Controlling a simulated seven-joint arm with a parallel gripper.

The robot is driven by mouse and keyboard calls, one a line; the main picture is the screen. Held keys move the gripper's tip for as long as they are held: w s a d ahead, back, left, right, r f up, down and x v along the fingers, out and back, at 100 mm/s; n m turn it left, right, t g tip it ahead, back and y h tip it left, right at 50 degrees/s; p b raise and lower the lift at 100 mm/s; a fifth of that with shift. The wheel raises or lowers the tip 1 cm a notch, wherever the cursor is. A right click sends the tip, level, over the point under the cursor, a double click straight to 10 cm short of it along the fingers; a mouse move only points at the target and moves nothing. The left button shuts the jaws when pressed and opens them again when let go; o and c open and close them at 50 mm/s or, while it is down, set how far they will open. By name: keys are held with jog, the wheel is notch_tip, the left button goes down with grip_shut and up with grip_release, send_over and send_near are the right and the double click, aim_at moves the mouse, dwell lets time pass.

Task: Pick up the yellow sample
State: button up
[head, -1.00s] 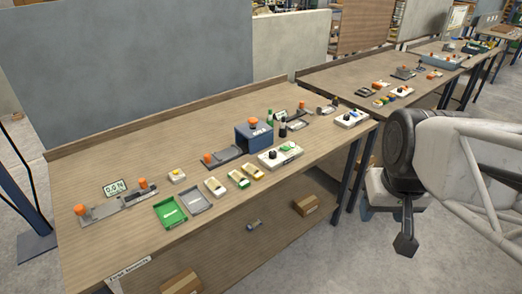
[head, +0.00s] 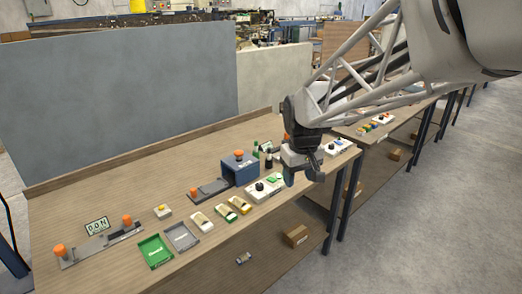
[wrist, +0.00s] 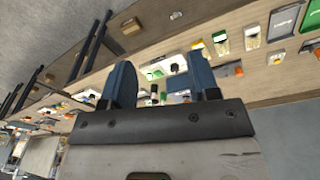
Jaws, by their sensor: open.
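The yellow sample (head: 240,204) lies on the wooden bench, rightmost in a row of three small slides. A green sample (head: 224,211) lies beside it and a pale one (head: 201,221) at the left end. In the wrist view the yellow sample (wrist: 198,46) appears near the upper right, just beyond the right finger. My gripper (head: 303,178) hangs above the bench's front right part, to the right of and apart from the sample. Its blue fingers are spread and empty, as the wrist view (wrist: 160,72) also shows.
A white device with a black knob (head: 264,190) and a blue box (head: 239,171) stand near the samples. Green (head: 154,250) and grey (head: 181,237) trays lie to the left. A grey panel (head: 120,95) stands behind the bench. The front strip of wood is mostly clear.

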jog(key=w+a+f+n, duration=0.2)
jog(key=w+a+f, duration=0.5)
jog(key=w+a, duration=0.35)
jog(key=n+g, duration=0.1)
jog(key=n, duration=0.2)
send_over(236, 198)
notch_tip(236, 198, down, 10)
jog(key=shift+w+r, duration=0.1)
jog(key=shift+f, duration=1.3)
